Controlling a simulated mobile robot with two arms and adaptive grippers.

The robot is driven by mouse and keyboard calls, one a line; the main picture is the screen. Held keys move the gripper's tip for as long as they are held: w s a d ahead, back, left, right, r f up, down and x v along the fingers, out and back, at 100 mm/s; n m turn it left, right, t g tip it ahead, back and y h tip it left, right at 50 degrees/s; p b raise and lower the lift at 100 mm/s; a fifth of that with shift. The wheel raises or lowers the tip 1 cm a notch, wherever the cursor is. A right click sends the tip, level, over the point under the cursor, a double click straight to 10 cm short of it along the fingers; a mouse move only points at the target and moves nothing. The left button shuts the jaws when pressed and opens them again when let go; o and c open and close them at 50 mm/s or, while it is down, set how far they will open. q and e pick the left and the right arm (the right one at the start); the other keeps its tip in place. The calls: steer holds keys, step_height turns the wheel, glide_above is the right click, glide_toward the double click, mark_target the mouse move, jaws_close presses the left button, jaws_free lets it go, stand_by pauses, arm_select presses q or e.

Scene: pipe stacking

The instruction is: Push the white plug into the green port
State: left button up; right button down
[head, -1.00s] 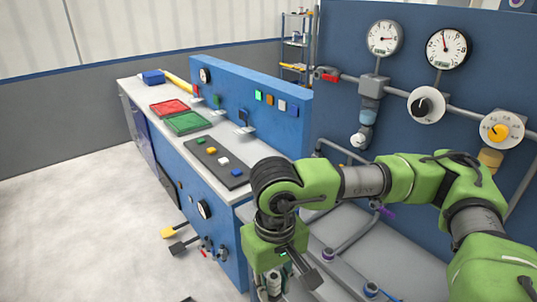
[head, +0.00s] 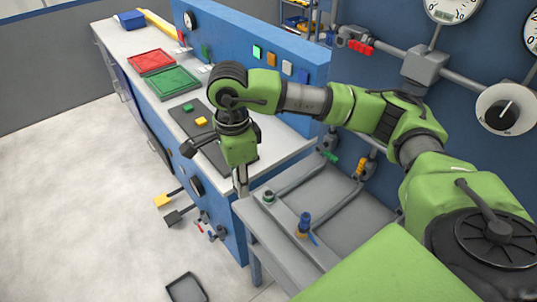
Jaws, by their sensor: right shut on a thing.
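The green port seems to be the bright green square (head: 257,52) on the blue back panel of the bench, left in a row of coloured squares. My right gripper (head: 241,190) points down near the bench's front right edge, below and apart from that square. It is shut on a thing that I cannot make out. The white plug does not show; my wrist covers part of the dark tray (head: 186,126), where a green block (head: 188,108) and a yellow block (head: 202,121) lie. My left gripper is not in view.
A red tray (head: 152,62) and a green tray (head: 172,81) lie further along the bench. A lower grey table with pipes and a green-ringed fitting (head: 268,196) and a blue-topped fitting (head: 304,222) is at right. Gauges and pipes line the wall.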

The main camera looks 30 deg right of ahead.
arm_select(q)
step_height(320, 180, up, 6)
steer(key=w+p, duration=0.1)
steer(key=p, duration=0.4)
arm_select(e)
steer(key=w+d+f+n, duration=0.3)
steer(key=d+n, duration=0.3)
steer(key=n, duration=1.1)
steer(key=w+d+f+n, duration=0.25)
steer(key=d+n, duration=0.35)
steer(key=n, duration=1.2)
steer(key=f+b, duration=0.2)
steer(key=f, duration=0.1)
steer(key=f+b, duration=0.4)
steer(key=f, duration=0.1)
steer(key=shift+w+d+f+b, duration=0.1)
steer(key=shift+w+f+b, duration=0.25)
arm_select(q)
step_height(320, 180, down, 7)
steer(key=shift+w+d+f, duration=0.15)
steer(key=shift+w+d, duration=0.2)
arm_select(e)
steer(key=shift+f, duration=0.1)
arm_select(q)
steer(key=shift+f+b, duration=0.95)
steer(key=shift+b, duration=0.05)
arm_select(e)
steer(key=shift+f, duration=1.65)
